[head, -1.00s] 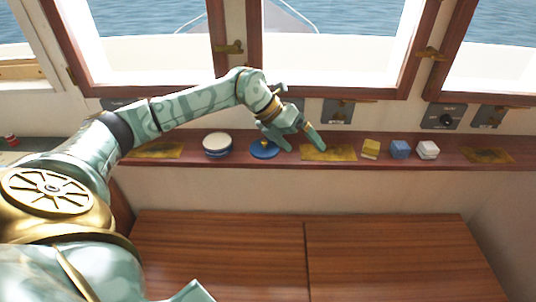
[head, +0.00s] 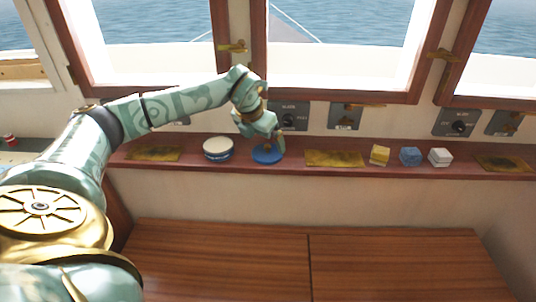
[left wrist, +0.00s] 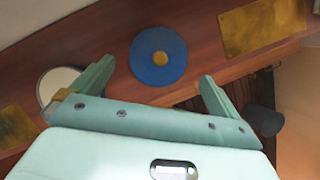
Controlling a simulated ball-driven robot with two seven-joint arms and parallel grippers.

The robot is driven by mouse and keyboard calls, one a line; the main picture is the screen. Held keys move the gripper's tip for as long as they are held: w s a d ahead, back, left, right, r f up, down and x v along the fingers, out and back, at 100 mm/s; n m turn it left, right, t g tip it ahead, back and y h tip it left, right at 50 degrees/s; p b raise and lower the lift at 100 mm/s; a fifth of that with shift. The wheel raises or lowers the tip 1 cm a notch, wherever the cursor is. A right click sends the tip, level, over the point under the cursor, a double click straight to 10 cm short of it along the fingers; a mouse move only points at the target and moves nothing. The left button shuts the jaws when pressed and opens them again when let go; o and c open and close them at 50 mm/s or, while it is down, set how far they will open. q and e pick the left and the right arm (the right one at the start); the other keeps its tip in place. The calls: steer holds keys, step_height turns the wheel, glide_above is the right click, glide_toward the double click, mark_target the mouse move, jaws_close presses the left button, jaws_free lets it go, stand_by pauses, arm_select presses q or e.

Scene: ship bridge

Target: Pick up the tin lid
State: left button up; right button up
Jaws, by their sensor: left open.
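The tin lid is a blue disc (head: 268,157) with a small brass knob, lying on the wooden ledge below the windows. It also shows in the left wrist view (left wrist: 150,66), knob facing the camera. My left gripper (head: 273,146) is over the lid in the head view and hides part of it. In the left wrist view the left gripper (left wrist: 158,88) is open, with its fingers spread wide and the lid lying beyond and between them, nothing held. A round tin (head: 218,150) with a cream top and blue side stands just left of the lid. My right gripper is not in view.
Brass plates lie on the ledge at left (head: 154,154) and right of the lid (head: 334,158). Farther right are a yellow block (head: 380,156), a blue block (head: 410,157) and a white block (head: 440,157). Switch panels (head: 289,116) line the wall behind.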

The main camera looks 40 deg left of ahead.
mark_target(266, 146)
arm_select(q)
steer(key=b+x, duration=0.1)
steer(key=x, duration=0.3)
steer(key=shift+w+a+f, duration=0.15)
steer(key=shift+f, duration=0.2)
steer(key=shift+r, duration=0.1)
steer(key=c, duration=0.8)
steer(key=shift+c, duration=0.2)
